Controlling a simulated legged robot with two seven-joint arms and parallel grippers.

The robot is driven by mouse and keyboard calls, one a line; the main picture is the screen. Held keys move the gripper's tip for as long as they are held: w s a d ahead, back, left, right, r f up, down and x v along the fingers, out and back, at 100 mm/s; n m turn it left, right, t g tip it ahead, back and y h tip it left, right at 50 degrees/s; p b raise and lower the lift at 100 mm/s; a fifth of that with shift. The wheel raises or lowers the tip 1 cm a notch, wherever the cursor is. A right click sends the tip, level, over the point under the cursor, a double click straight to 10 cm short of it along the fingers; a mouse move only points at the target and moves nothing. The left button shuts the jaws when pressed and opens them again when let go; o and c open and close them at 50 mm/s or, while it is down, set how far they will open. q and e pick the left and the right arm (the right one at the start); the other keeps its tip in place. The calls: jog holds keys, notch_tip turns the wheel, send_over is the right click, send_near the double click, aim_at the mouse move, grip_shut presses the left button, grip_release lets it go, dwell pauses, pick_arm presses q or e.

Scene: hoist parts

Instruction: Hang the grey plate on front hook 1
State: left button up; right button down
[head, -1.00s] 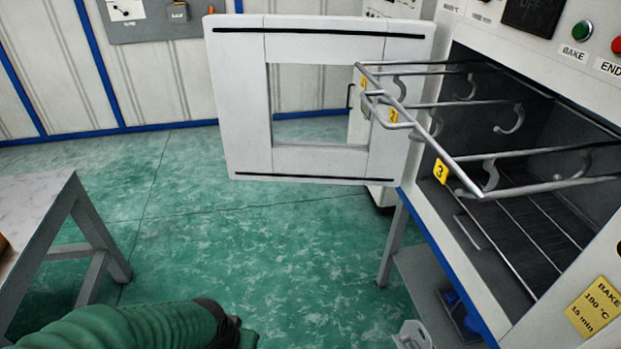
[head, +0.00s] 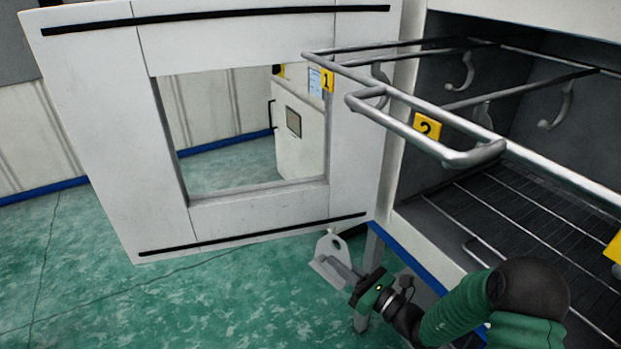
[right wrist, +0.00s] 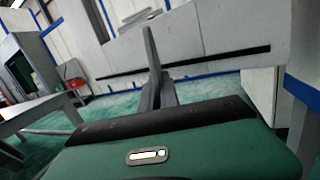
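The grey plate (head: 331,246) is a small pale plate with a round hole near its top. My right gripper (head: 347,273) is shut on its lower part and holds it tilted, below the rack and in front of the oven's lower left edge. In the right wrist view the fingers (right wrist: 157,92) are together, with the plate (right wrist: 150,45) seen nearly edge-on. My left gripper is not in view.
The wire rack (head: 400,97) juts out of the open oven, with label 2 (head: 427,126) nearer me. Other hooks (head: 461,73) hang deeper inside. The open white door (head: 110,130) with its window stands left of the rack. The floor below is clear.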

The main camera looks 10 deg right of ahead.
jog(key=w+a+r+m+t+b, duration=0.1)
jog(key=a+r+b, duration=0.15)
jog(key=r, duration=0.55)
jog(key=w+a+r+b, duration=0.1)
jog(key=w+a+r, duration=0.15)
jog(key=r, duration=0.45)
jog(key=s+a+r+b, duration=0.1)
jog(key=s+r, duration=0.2)
jog(key=r, duration=0.4)
jog(key=s+a+r+m+t+h+b, duration=0.1)
jog(key=s+r, duration=0.2)
jog(key=r, duration=0.4)
jog(key=s+a+r, duration=0.2)
jog(key=s+r, duration=0.1)
jog(key=r, duration=0.4)
jog(key=w+d+f+p, duration=0.1)
jog(key=w+d, duration=0.1)
jog(key=d, duration=0.4)
jog(key=w+d+f+p, duration=0.1)
jog(key=w+d, duration=0.1)
jog(key=d, duration=0.4)
jog(key=shift+f, duration=0.3)
jog(key=shift+w+d, duration=0.1)
jog(key=shift+d, duration=0.05)
jog(key=shift+r, duration=0.15)
